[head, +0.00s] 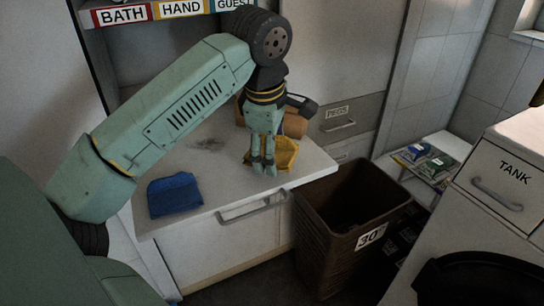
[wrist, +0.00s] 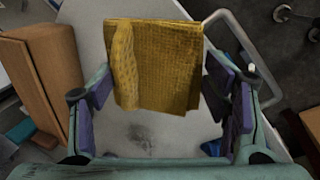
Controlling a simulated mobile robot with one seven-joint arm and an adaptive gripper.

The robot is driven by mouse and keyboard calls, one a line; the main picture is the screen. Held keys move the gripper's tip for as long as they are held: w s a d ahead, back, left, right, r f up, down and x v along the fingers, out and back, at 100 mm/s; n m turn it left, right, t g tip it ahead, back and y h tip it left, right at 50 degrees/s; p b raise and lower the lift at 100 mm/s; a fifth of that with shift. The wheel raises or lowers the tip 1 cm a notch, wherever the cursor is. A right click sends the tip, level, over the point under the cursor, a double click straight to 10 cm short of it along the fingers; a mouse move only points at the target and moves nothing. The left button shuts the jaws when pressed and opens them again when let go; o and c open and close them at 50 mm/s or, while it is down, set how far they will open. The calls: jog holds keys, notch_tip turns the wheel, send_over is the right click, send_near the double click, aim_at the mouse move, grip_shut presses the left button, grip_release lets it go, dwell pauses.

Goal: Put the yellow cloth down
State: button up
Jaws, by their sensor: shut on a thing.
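The yellow cloth (head: 285,152) is a folded, textured square at the right part of the white countertop (head: 230,180). My gripper (head: 264,168) points down at its left side in the head view. In the wrist view the cloth (wrist: 165,65) spans between the two fingers of my gripper (wrist: 168,100), and the gripper is shut on it. The cloth is low over the countertop; whether it touches the surface I cannot tell. The fingers hide part of the cloth in the head view.
A folded blue cloth (head: 175,195) lies at the countertop's front left. A grey smudge (head: 207,144) marks the surface behind it. A brown block (wrist: 40,80) stands beside my gripper. A brown bin (head: 350,230) stands on the floor at right. The countertop's middle is clear.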

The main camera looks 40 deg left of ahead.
jog(key=shift+s+p+x, duration=0.15)
jog(key=shift+p+x, duration=0.05)
jog(key=shift+x, duration=0.7)
jog(key=shift+s+p+x, duration=0.15)
jog(key=shift+s+x, duration=0.05)
jog(key=shift+x, duration=0.65)
jog(key=shift+d+f, duration=0.15)
jog(key=shift+f, duration=0.15)
jog(key=o, duration=1)
jog(key=shift+o, duration=0.2)
jog(key=shift+r, duration=0.4)
jog(key=b+v, duration=0.1)
jog(key=v, duration=1)
jog(key=shift+s+r, duration=0.1)
jog(key=shift+r, duration=0.25)
